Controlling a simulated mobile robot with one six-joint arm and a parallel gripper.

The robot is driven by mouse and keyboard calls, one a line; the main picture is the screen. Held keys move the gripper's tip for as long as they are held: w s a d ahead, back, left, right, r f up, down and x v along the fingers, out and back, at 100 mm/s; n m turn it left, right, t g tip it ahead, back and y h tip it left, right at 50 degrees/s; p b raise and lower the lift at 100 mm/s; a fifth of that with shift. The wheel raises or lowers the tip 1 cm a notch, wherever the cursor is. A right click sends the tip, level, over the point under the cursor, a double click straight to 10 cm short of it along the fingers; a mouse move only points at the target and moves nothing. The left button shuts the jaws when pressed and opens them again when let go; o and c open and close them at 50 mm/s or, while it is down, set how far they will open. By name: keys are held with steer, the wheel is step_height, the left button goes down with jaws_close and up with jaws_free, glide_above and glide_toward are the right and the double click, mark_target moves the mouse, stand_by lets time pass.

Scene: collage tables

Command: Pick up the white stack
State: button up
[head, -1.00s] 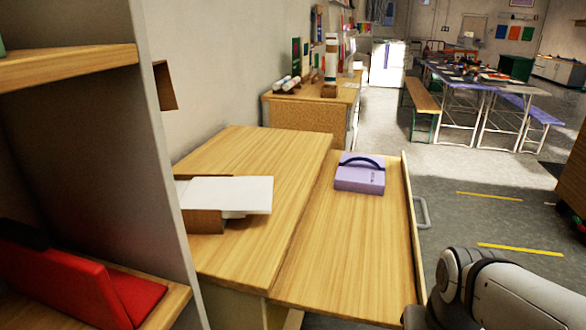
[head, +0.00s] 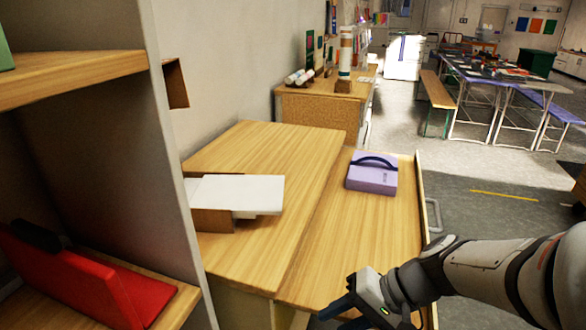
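The white stack (head: 240,193) looks like flat white sheets. It lies in a low brown cardboard holder (head: 212,221) on the wooden tabletop, left of centre in the head view, and juts out past the holder to the right. My gripper (head: 338,312) has come in at the bottom, over the front edge of the lower wooden surface. It is right of and nearer than the stack, well apart from it. Its fingers are dark and partly cut off by the frame, so their opening is unclear.
A purple case (head: 372,174) with a dark handle lies on the lower wooden surface (head: 345,235), which has a raised right edge. A grey shelf unit (head: 165,160) stands close on the left, with a red object (head: 95,285) on it. The wood between stack and case is clear.

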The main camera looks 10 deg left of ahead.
steer(key=w+a+r+y, duration=0.1)
steer(key=w+a+y, duration=0.1)
steer(key=w+a+r+m+t+y, duration=0.1)
steer(key=w+a+r, duration=0.1)
steer(key=w+a+r+t+y+p, duration=0.1)
steer(key=w+a+r+y, duration=0.1)
steer(key=a, duration=0.1)
steer(key=shift+w+r+m+y, duration=0.2)
steer(key=shift+w+m+y, duration=0.1)
steer(key=shift+w, duration=0.05)
steer(key=w+a+r+m+t+y+p, duration=0.1)
steer(key=w+r+m+t+y, duration=0.15)
steer(key=w+t, duration=0.45)
steer(key=shift+m+g, duration=0.25)
steer(key=shift+g, duration=0.25)
steer(key=x, duration=0.8)
steer(key=shift+w+d+f, duration=0.1)
steer(key=shift+w+f, duration=0.1)
steer(key=shift+w, duration=0.1)
steer(key=shift+c, duration=0.2)
jaws_close()
